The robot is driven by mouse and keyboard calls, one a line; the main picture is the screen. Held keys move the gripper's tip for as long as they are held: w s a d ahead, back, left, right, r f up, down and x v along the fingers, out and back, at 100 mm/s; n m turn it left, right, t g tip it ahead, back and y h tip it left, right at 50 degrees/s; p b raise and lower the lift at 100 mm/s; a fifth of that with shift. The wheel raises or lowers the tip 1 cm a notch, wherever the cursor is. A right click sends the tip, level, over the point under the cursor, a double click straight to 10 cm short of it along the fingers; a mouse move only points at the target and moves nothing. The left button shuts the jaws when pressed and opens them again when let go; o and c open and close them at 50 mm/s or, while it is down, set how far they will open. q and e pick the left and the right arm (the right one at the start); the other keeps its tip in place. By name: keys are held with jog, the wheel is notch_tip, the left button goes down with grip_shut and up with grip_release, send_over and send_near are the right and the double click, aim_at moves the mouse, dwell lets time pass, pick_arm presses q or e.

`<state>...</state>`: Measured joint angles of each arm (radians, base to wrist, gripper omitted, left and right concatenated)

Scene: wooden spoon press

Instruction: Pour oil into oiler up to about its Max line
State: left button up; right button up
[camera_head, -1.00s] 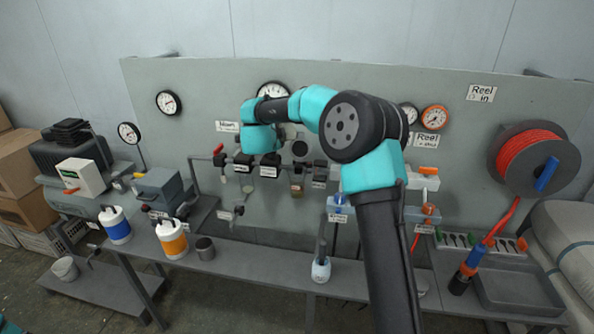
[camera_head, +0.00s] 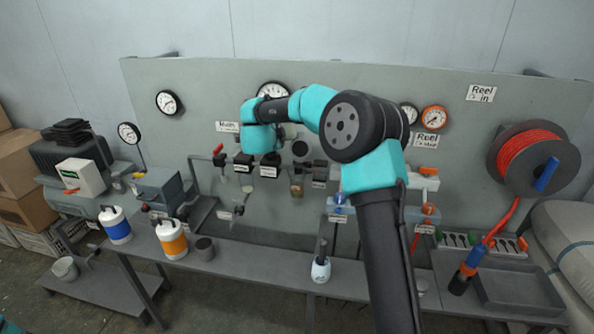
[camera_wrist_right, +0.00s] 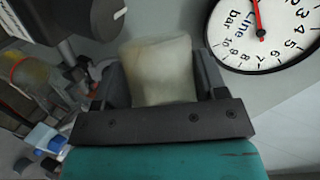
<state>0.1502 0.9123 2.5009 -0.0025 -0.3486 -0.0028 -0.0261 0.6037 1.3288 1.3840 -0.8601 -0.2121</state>
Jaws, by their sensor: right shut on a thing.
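My right gripper (camera_wrist_right: 160,75) is shut on a pale, milky translucent piece (camera_wrist_right: 162,62), seen close up between its fingers in the right wrist view. In the head view my right wrist hangs in front of the grey panel, and the fingers are hidden behind it. A clear bowl with amber liquid (camera_head: 297,185), which looks like the oiler, hangs under a black block right of the wrist. An amber bowl (camera_wrist_right: 30,82) shows blurred at the left of the wrist view. Its Max line and exact level are too small to read.
White jugs with blue (camera_head: 117,230) and orange (camera_head: 172,242) bands stand on the bench, with a dark cup (camera_head: 205,249) beside them. A small white bottle (camera_head: 320,270) stands further right. A pressure gauge (camera_wrist_right: 262,30) is close to the right gripper.

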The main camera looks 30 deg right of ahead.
jog(key=shift+r, duration=0.1)
dwell(0.3)
jog(key=shift+r+n+g, duration=0.15)
jog(key=shift+n+g, duration=0.15)
jog(key=shift+n, duration=0.2)
jog(key=shift+s+f+n+g, duration=0.15)
jog(key=shift+f+n+g, duration=0.35)
jog(key=shift+n, duration=0.1)
jog(key=shift+r+n+g+h, duration=0.25)
jog(key=shift+n+g+h, duration=0.15)
jog(key=shift+n, duration=0.1)
jog(key=shift+w+a+r+n+g, duration=0.25)
jog(key=shift+w+r+n+g, duration=0.15)
jog(key=shift+n, duration=0.2)
jog(key=shift+w+a+f+n+g+h+b, duration=0.2)
jog(key=shift+w+f+n+g+h+b, duration=0.1)
jog(key=shift+w+f+n+h, duration=0.15)
jog(key=shift+w+a+r+n+g+h, duration=0.25)
jog(key=shift+w+r+n+g+h, duration=0.1)
jog(key=shift+n+g, duration=0.25)
jog(key=shift+w+a+f+n+g, duration=0.15)
jog(key=shift+w+f+n+g, duration=0.2)
jog(key=shift+n, duration=0.4)
jog(key=shift+s+h, duration=0.1)
jog(key=shift+h, duration=0.2)
